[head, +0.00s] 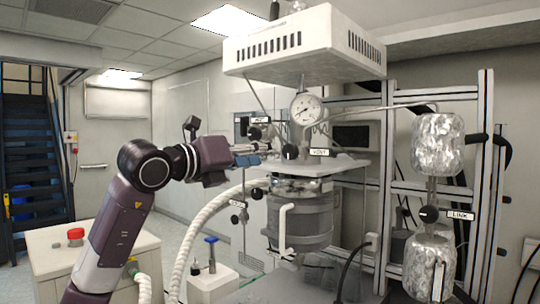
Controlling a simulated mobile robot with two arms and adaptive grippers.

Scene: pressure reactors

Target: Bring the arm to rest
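My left arm comes in from the lower left and bends at a dark elbow. Its gripper (248,153) points right, in front of the pressure reactor's left side, close to the small black valve handles near the pressure gauge (306,109). The fingers are small here, and I cannot tell whether they are open or shut, or whether they touch a handle. The reactor vessel (300,217) hangs under a metal plate, with a "VENT" label above it. My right gripper is not in view.
A white hood box (303,48) overhangs the reactor. Foil-wrapped vessels (437,146) and a metal frame stand at the right. A white hose (190,235) rises beside the arm. A low cabinet (50,258) with a red-capped item (75,236) stands lower left.

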